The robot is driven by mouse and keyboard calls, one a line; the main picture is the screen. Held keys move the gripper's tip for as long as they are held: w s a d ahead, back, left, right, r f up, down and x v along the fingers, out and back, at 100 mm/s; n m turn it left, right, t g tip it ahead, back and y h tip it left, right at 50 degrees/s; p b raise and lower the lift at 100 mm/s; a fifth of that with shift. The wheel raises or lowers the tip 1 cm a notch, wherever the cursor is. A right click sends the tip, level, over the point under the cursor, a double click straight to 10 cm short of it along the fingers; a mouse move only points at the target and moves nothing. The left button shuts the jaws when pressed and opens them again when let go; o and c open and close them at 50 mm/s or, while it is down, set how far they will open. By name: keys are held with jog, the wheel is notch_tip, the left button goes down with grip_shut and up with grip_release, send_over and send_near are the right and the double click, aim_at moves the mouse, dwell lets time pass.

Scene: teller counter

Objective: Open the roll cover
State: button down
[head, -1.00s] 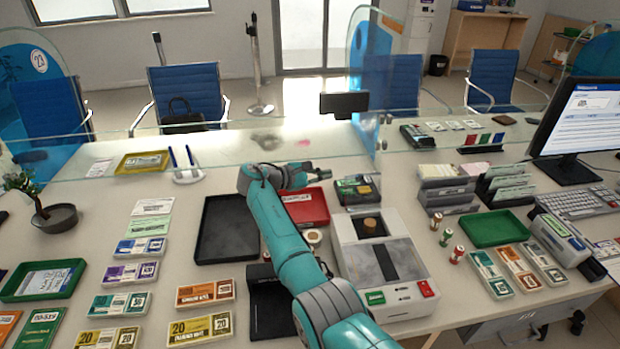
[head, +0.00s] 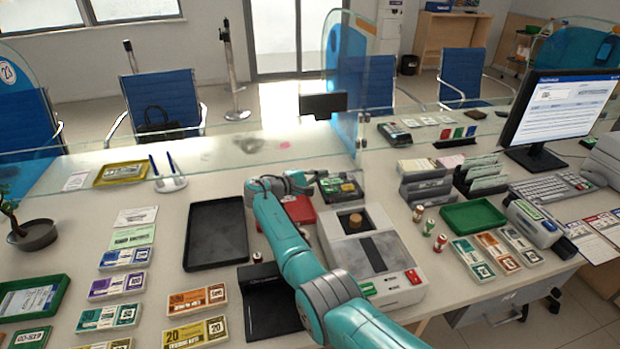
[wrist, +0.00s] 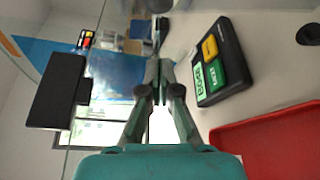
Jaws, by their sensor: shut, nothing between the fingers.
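No part is clearly marked as the roll cover, so I cannot tell which it is. A white machine (head: 345,243) with a dark slot, a round brown knob (head: 356,220) and green and red buttons stands on the counter. Behind it lies a small black device (head: 337,196) with yellow and green labels; it also shows in the wrist view (wrist: 232,82), right of my fingers. My gripper (head: 322,175) is shut and empty, above the counter beside the black device's far edge. In the wrist view my fingertips (wrist: 158,66) are together. My forearm partly hides a red tray (head: 300,208).
A glass screen runs behind the counter, with a small black display (head: 324,104) near my gripper. A black tray (head: 216,262), banknote stacks, a green tray (head: 474,214), a grey device with a green strip (head: 537,216) and a monitor (head: 560,110) crowd the counter.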

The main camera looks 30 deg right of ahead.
aim_at(333, 175)
jog(key=shift+s+d+r, duration=0.25)
jog(key=shift+s+d, duration=0.4)
jog(key=shift+s, duration=0.2)
jog(key=shift+s+d+r, duration=0.25)
jog(key=shift+s+d, duration=0.35)
jog(key=shift+s, duration=0.25)
jog(key=shift+s+a+r+m+h, duration=0.25)
jog(key=shift+s+r+m+h, duration=0.35)
jog(key=shift+s+r+m, duration=0.45)
jog(key=shift+w+f, duration=0.1)
jog(key=shift+w, duration=0.15)
